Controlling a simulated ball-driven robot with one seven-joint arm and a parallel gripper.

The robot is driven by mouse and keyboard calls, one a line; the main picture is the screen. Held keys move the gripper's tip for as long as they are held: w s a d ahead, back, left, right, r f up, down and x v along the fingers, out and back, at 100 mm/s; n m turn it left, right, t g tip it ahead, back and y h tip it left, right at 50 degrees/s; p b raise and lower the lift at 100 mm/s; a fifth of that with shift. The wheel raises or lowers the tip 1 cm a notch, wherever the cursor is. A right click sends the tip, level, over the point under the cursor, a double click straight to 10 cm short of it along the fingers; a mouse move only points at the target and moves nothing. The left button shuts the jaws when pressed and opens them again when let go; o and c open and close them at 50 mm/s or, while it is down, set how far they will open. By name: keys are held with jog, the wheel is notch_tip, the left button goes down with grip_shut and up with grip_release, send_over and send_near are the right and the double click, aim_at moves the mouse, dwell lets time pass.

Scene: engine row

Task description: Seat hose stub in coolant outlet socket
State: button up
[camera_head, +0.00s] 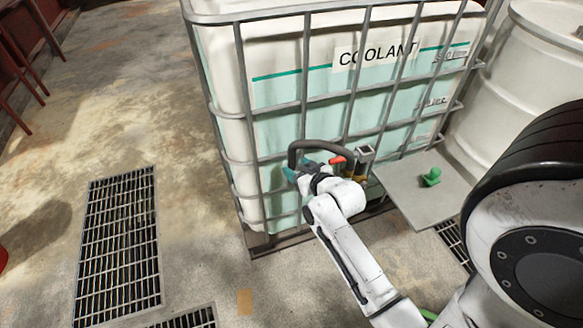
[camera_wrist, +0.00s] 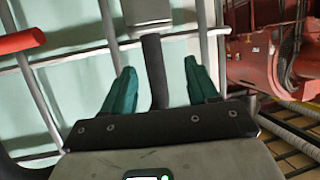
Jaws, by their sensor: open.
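The black hose stub (camera_head: 320,146) arcs beside the front of the coolant tank, in the head view. In the wrist view the hose (camera_wrist: 155,70) runs between my gripper's teal fingers (camera_wrist: 160,88), with a gap on each side. My gripper (camera_head: 305,168) is open around it and not closed on it. A grey, square-topped outlet fitting (camera_head: 364,153) stands at the hose's right end. In the wrist view the hose's upper end meets the underside of this grey fitting (camera_wrist: 146,12). I cannot tell how deep it sits. My gripper hides part of the hose.
The caged tank (camera_head: 375,53) marked COOLANT stands right behind my gripper. A red valve handle (camera_head: 338,160) is close to it. A grey plate (camera_head: 405,190) with a green part (camera_head: 431,177) is to the right, below a white drum (camera_head: 530,70).

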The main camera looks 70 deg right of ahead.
aim_at(294, 163)
jog(key=shift+s+d+x, duration=0.15)
jog(key=shift+x, duration=1.2)
jog(key=shift+s+d+x, duration=0.15)
jog(key=shift+d+x, duration=0.05)
jog(key=shift+x, duration=1.2)
jog(key=shift+f, duration=0.1)
grip_shut()
